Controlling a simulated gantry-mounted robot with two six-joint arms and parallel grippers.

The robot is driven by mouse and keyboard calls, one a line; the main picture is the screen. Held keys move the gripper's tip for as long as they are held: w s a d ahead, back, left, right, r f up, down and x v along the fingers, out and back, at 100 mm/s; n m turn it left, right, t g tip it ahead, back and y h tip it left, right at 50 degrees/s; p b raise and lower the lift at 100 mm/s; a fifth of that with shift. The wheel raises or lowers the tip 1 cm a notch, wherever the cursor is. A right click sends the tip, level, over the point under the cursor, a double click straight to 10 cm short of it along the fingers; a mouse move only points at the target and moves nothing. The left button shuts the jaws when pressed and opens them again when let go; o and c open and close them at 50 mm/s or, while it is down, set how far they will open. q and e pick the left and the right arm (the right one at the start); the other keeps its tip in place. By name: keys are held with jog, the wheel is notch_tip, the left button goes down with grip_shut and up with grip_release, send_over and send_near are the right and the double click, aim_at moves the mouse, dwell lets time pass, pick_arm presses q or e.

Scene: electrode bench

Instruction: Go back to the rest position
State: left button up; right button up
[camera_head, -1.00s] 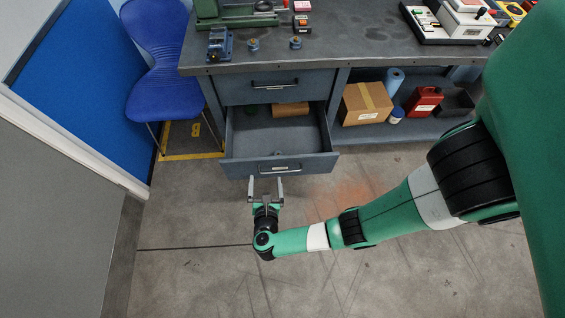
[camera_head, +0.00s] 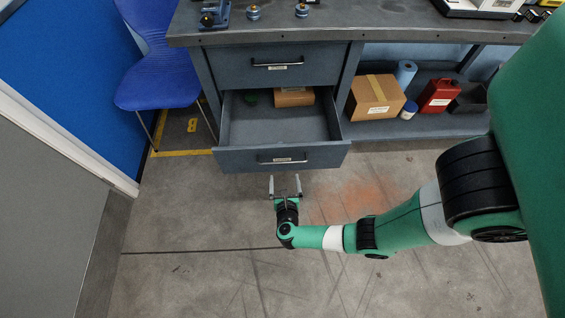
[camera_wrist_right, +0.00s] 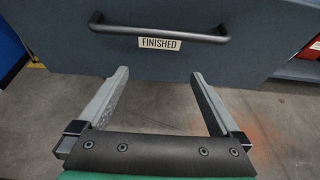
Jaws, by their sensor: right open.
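My right gripper (camera_head: 285,186) is open and empty, just in front of the open lower drawer (camera_head: 235,160) of the workbench. In the right wrist view its two fingers (camera_wrist_right: 158,95) are spread apart below the drawer's dark bar handle (camera_wrist_right: 158,34), and nothing is between them. The drawer front carries a label reading FINISHED (camera_wrist_right: 160,44). The drawer is pulled out and holds a small brown box (camera_head: 294,97) and a dark green round item (camera_head: 251,98) at the back. My left gripper is not in view.
The upper drawer (camera_head: 240,70) is shut. A cardboard box (camera_head: 376,97), a blue roll (camera_head: 405,72) and a red canister (camera_head: 438,96) stand on the lower shelf. A blue chair (camera_head: 160,75) stands left of the bench. The floor (camera_head: 200,215) in front is clear.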

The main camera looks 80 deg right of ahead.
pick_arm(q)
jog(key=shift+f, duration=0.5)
pick_arm(e)
jog(key=shift+x, duration=1.05)
pick_arm(q)
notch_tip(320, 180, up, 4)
jog(key=p, duration=0.3)
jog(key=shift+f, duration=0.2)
pick_arm(e)
jog(key=v, duration=1)
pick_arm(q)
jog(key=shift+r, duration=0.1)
pick_arm(e)
jog(key=shift+r, duration=0.1)
